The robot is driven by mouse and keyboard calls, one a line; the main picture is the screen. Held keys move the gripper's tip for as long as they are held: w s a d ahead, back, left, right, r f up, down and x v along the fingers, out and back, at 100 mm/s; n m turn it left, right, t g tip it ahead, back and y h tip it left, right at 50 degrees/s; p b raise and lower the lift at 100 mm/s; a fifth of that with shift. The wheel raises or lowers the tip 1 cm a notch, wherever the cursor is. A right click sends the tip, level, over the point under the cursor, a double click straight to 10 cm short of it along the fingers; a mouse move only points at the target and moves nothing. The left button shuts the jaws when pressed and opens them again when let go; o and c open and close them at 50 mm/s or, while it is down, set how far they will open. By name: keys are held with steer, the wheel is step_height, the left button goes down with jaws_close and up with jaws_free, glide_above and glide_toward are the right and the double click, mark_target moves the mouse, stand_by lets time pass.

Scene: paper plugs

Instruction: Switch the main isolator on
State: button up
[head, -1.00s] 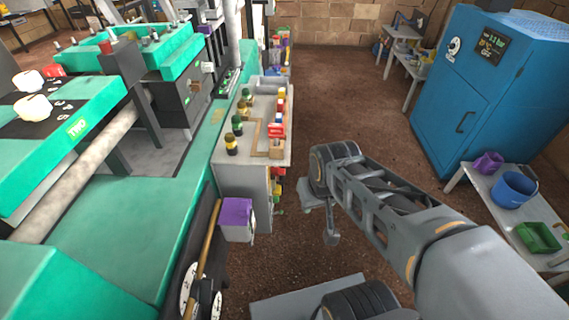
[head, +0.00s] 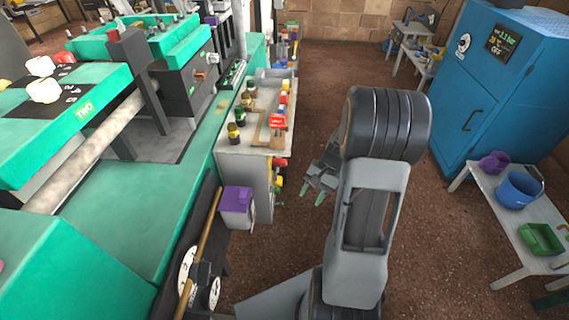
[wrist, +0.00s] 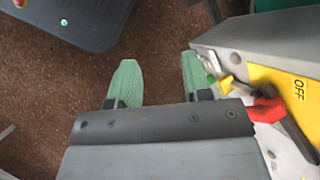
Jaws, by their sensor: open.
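The main isolator shows at the right of the wrist view as a yellow plate (wrist: 278,82) marked OFF, with a red handle (wrist: 265,110) in front of it. The plate is cut off by the frame edge, and I cannot tell which position the handle points to. My gripper (wrist: 158,66) has two green fingertips, apart and empty. The right fingertip is beside the isolator's housing; the red handle is to the right of the gripper, not between the fingers. In the head view my gripper (head: 313,192) hangs over the floor, right of the grey cabinet (head: 245,172), whose side carries small red and yellow parts.
A green machine (head: 110,220) fills the left. A blue cabinet (head: 490,90) and a low bench with a blue bowl (head: 518,190) stand at the right. Brown floor lies clear between.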

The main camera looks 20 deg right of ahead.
steer(key=w+d+f+m+t+y, duration=0.4)
steer(key=w+d+f+m+y, duration=0.1)
steer(key=y, duration=0.1)
steer(key=m+t+y, duration=0.2)
steer(key=t+y, duration=0.1)
steer(key=t, duration=0.3)
glide_toward(285, 163)
steer(key=w+a+f, duration=0.3)
steer(key=w+a, duration=0.3)
steer(key=shift+b+x, duration=0.45)
steer(key=shift+x, duration=0.5)
steer(key=shift+w, duration=0.1)
steer(key=shift+c, duration=0.3)
jaws_close()
